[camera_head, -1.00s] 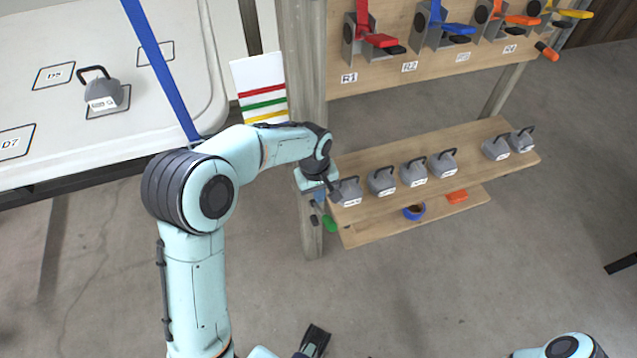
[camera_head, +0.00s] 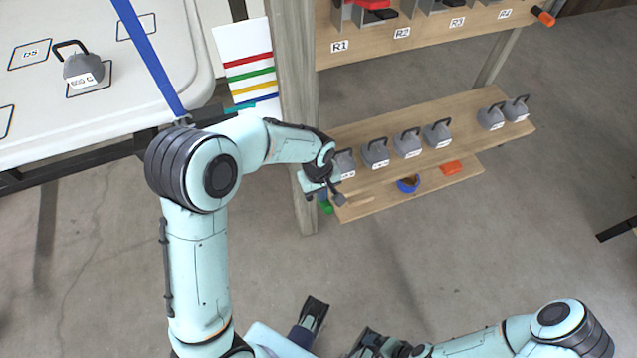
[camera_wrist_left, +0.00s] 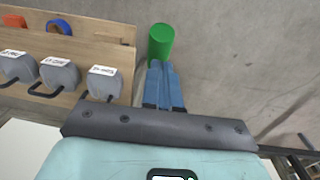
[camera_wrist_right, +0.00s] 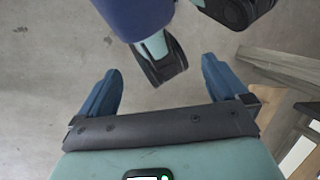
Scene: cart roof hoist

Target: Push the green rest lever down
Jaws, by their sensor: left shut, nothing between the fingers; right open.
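The green rest lever shows as a green cylinder (camera_wrist_left: 161,42) in the left wrist view, straight ahead of the fingertips. In the head view only a small green part (camera_head: 326,207) shows below my left gripper (camera_head: 322,196), beside the wooden post. My left gripper's blue fingers (camera_wrist_left: 163,70) are shut together and empty. Their tips are at or very near the green end; I cannot tell if they touch. My right gripper (camera_wrist_right: 160,65) is open and empty over the floor, with parts of my own body beyond it.
A wooden post (camera_head: 299,110) stands right beside my left gripper. A shelf (camera_head: 465,133) with several grey weights (camera_head: 407,143) lies to its right. A white cart roof (camera_head: 95,110) is at left.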

